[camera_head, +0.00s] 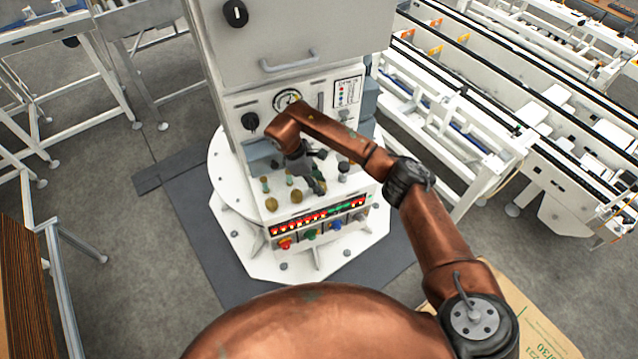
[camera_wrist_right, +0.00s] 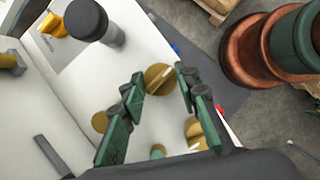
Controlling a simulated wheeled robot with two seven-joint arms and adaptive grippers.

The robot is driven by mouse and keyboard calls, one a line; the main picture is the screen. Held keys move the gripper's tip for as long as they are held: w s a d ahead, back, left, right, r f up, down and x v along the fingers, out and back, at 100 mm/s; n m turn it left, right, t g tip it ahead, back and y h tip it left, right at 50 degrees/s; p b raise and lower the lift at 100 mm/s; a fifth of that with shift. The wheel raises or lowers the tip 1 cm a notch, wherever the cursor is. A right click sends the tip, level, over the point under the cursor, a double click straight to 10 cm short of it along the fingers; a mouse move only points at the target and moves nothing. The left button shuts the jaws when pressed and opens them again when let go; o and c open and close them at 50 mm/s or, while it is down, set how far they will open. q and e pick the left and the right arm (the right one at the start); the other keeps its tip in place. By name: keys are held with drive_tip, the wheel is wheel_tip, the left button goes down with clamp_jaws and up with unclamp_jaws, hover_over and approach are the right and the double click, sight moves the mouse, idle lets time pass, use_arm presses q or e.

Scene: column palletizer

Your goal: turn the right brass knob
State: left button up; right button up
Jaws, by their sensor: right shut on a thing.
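My right gripper (camera_head: 316,178) reaches down over the white control panel (camera_head: 262,208) in the head view. In the wrist view its two green fingers (camera_wrist_right: 160,84) are shut on a round brass knob (camera_wrist_right: 159,78) with a raised bar across its face. This is the right brass knob, and the gripper mostly hides it in the head view. Other brass knobs, one at the panel's front left (camera_head: 271,204) and one left of the gripper (camera_head: 296,196), stand clear. My left gripper is not in view.
A black-capped post (camera_head: 344,167) stands right of the gripper. A strip of red and green lights (camera_head: 318,213) and coloured buttons (camera_head: 310,234) lie along the panel's front. The cabinet with a handle (camera_head: 289,62) rises behind. Conveyors (camera_head: 520,130) stand at right.

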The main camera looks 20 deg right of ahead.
drive_tip(key=shift+m, duration=0.6)
drive_tip(key=o, duration=1.1)
drive_tip(key=shift+w+a+r, duration=0.1)
drive_tip(key=shift+r, duration=0.15)
drive_tip(key=v, duration=1.1)
drive_tip(key=shift+w+r, duration=0.2)
drive_tip(key=shift+s+a, duration=0.1)
